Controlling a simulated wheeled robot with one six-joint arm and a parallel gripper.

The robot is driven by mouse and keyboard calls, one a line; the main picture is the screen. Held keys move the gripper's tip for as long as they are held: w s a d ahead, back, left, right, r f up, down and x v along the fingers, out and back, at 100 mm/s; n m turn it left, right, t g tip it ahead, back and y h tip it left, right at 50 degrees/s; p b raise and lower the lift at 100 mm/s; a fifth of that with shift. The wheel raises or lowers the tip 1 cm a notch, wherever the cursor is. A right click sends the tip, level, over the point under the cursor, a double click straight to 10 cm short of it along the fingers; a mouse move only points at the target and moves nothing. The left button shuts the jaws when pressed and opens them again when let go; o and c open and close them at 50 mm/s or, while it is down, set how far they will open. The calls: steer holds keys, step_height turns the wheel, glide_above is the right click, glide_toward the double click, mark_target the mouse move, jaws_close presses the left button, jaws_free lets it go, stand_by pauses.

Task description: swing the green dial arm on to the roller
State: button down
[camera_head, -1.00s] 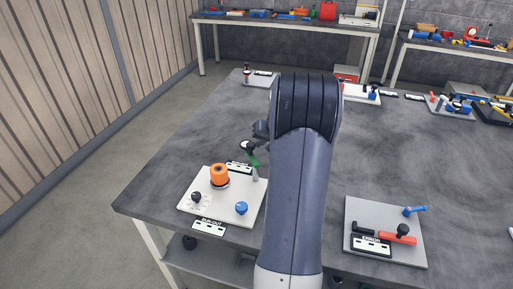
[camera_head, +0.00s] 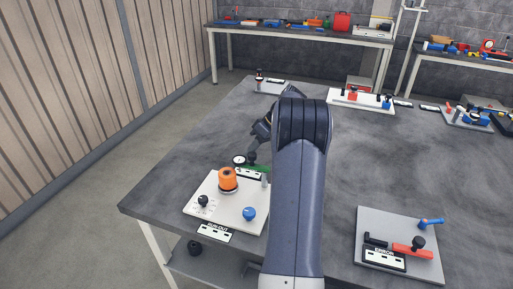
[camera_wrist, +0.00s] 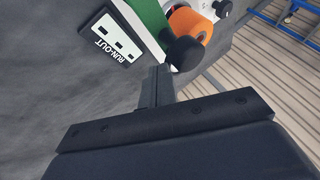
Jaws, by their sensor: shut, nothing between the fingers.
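The green dial arm (camera_head: 259,168) runs from a grey post (camera_head: 265,180) leftward to a round white-faced dial (camera_head: 239,160) just behind the orange roller (camera_head: 228,177). I cannot tell whether the dial touches the roller. My gripper (camera_head: 253,150) is behind the arm, partly hidden by my own arm. In the wrist view, my gripper (camera_wrist: 160,82) is shut and empty, its fingertips close to a black knob (camera_wrist: 187,53) beside the green arm (camera_wrist: 150,18). Contact there is unclear. The orange roller (camera_wrist: 191,24) shows just beyond the knob.
An ERROR plate (camera_head: 385,220) with a red handle stands right. The table's middle is clear.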

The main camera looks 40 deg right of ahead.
steer(key=shift+s+a+n+g+b, duration=0.15)
steer(key=shift+a+n, duration=0.1)
steer(key=shift+a, duration=0.3)
steer(key=shift+s+a+n+g+b, duration=0.15)
steer(key=shift+a+n, duration=0.1)
steer(key=shift+a, duration=0.4)
steer(key=shift+w, duration=0.1)
